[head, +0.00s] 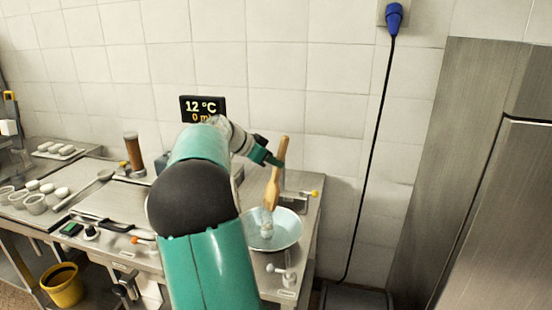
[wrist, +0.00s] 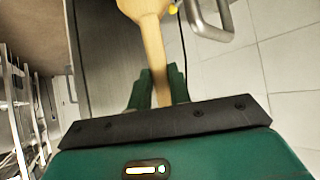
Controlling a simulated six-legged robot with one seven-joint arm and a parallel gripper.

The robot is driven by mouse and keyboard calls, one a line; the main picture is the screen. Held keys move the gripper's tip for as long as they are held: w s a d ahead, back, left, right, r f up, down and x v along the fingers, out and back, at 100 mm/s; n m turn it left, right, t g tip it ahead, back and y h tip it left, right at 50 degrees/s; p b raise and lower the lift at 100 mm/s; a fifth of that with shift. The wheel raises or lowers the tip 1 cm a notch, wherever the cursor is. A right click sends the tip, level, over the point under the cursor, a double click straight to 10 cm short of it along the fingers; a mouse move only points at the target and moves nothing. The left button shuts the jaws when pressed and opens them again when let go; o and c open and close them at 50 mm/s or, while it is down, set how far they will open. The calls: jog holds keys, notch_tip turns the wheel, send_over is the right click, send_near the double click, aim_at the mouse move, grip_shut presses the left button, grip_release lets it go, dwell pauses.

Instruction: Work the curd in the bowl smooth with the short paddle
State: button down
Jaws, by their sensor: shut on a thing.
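My gripper (head: 266,155) is shut on the handle of the short wooden paddle (head: 275,185). In the wrist view the green fingers of my gripper (wrist: 158,90) close on the pale handle of the paddle (wrist: 151,40). The paddle hangs nearly upright, its broad end down over the bowl (head: 290,230). The light blue-grey bowl stands near the right end of the steel counter. A whitish lump of curd (head: 266,228) shows at the paddle's lower end, inside the bowl. I cannot tell how much of the paddle's tip is in the curd.
A small valve or tap (head: 281,270) stands in front of the bowl. A dark display (head: 203,108) reads 12 °C behind my arm. A ladle (head: 85,190), several small white cups and a brown cylinder (head: 133,152) are at left. A steel cabinet (head: 460,170) stands at right.

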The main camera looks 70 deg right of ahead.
aim_at(271, 181)
jog(key=shift+w+f, duration=0.3)
jog(key=shift+f, duration=0.3)
jog(key=shift+s+f, duration=0.15)
jog(key=shift+f, duration=2.1)
jog(key=shift+f, duration=0.75)
